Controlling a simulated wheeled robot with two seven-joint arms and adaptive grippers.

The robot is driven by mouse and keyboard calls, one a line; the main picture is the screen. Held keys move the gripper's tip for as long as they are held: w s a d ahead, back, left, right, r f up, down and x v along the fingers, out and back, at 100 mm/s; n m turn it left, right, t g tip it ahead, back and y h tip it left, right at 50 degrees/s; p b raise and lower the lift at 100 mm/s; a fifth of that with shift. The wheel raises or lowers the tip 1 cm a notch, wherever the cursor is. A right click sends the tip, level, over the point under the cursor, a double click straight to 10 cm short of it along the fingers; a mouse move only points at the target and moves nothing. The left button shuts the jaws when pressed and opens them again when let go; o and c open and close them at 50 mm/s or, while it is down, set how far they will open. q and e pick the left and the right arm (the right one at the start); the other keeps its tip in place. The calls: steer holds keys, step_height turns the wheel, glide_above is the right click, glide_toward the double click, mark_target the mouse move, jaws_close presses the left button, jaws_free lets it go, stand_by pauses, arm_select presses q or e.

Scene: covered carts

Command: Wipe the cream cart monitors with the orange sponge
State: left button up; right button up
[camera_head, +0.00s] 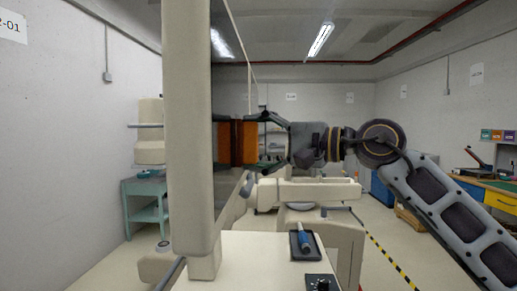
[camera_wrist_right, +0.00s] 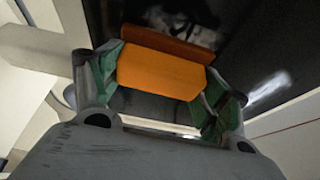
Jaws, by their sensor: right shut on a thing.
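A cream cart monitor (camera_head: 187,130) stands close in front in the head view, seen nearly edge-on. Its dark glossy screen (camera_wrist_right: 258,35) faces my right gripper. My right gripper (camera_head: 259,143) comes in from the right and is shut on the orange sponge (camera_head: 248,142). In the wrist view the sponge (camera_wrist_right: 160,73) sits between both fingers, with a darker reflection of it beside it in the screen. The sponge is against the screen or very close to it; exact contact is hard to tell. My left gripper is not in view.
The cart top (camera_head: 250,258) below holds a dark tray with a blue-handled item (camera_head: 304,240) and a black knobbed box (camera_head: 321,283). Another cream cart (camera_head: 305,191) stands behind. A teal table (camera_head: 147,214) is at left, a workbench (camera_head: 500,199) at right. Open floor lies right of the carts.

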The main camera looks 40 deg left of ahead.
steer(key=shift+s+d, duration=0.1)
steer(key=shift+s, duration=0.45)
steer(key=shift+s+d+b, duration=0.1)
steer(key=shift+b, duration=0.25)
